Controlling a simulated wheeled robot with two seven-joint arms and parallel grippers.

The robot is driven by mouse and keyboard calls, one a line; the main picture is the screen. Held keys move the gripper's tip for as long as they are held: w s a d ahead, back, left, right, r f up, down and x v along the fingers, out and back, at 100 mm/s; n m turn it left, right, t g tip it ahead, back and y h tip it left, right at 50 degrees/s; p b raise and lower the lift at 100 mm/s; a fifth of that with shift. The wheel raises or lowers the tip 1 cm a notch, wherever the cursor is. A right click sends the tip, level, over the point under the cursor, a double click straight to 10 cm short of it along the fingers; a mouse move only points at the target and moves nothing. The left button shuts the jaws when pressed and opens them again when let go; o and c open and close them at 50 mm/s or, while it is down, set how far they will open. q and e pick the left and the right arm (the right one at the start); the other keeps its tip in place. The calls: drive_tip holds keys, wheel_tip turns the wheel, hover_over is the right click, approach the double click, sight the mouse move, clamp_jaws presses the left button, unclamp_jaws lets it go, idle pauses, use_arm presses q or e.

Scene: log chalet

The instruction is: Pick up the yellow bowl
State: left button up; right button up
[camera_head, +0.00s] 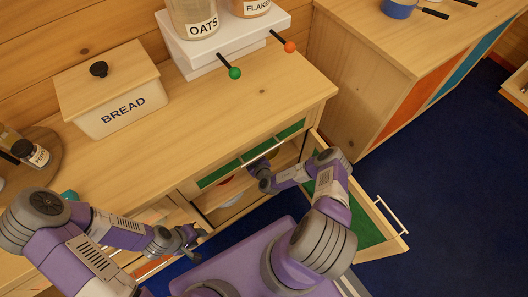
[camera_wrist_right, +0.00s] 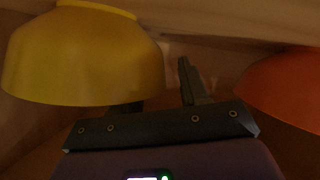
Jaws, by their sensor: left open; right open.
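The yellow bowl (camera_wrist_right: 85,58) fills the upper left of the right wrist view, inside a dim wooden compartment. My right gripper (camera_wrist_right: 158,92) is open beside it. One finger stands clear just right of the bowl; the bowl hides most of the other. I cannot tell whether they touch. In the head view my right gripper (camera_head: 264,178) reaches into the cabinet behind its open door, and the yellow bowl cannot be made out clearly. My left gripper (camera_head: 186,238) is open and empty, low in front of the cabinet.
An orange bowl (camera_wrist_right: 288,86) is close to the right of my right gripper. The open cabinet door (camera_head: 368,222) stands right of my right arm. The counter (camera_head: 200,125) above holds a bread box (camera_head: 115,104) and a white stand (camera_head: 215,42). Blue floor (camera_head: 440,160) is clear at right.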

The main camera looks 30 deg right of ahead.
drive_tip(key=shift+w+f, duration=0.1)
drive_tip(key=shift+w, duration=0.2)
clamp_jaws()
drive_tip(key=shift+r, duration=0.2)
